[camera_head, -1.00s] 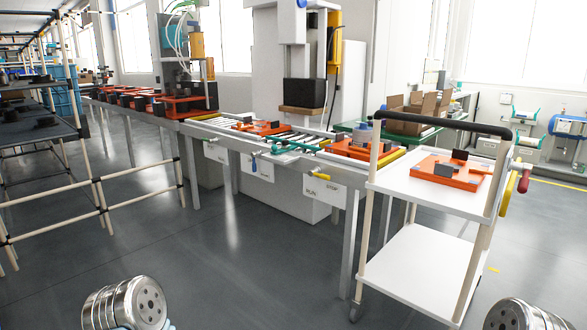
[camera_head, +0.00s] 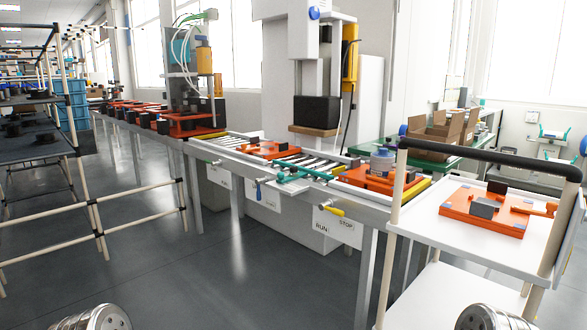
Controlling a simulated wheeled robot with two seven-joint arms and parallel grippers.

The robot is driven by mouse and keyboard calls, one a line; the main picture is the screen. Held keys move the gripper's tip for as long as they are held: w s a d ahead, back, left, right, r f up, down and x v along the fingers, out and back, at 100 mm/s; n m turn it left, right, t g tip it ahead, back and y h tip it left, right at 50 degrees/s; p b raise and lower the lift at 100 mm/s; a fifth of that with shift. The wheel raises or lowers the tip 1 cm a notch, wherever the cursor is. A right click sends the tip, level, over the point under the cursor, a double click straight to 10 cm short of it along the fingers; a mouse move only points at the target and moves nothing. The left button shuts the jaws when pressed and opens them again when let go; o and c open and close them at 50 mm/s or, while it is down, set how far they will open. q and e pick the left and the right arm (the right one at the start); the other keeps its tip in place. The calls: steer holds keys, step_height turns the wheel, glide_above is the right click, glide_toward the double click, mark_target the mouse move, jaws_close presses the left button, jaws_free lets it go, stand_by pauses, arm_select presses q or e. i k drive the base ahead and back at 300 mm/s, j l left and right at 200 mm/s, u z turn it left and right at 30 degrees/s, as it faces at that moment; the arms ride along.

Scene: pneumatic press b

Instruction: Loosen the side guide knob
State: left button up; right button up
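The side guide knob cannot be picked out with certainty. The press (camera_head: 316,112) stands behind the conveyor, with an orange fixture (camera_head: 270,149) on the rollers. Metal parts of my two arms show at the bottom edge, left and right. Neither gripper shows, and both arms are well short of the conveyor.
A white cart (camera_head: 427,215) with a dark push bar holds an orange fixture (camera_head: 487,221) and stands close at the right. A pipe rack (camera_head: 96,215) with dark shelves is at the left. The grey floor (camera_head: 165,275) between the rack and the conveyor is clear.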

mark_target(294, 170)
steer(key=i+j+z, duration=0.15)
steer(key=z, duration=0.8)
steer(key=j+z, duration=0.45)
steer(key=j, duration=0.4)
steer(key=j+z, duration=0.45)
steer(key=j, duration=0.4)
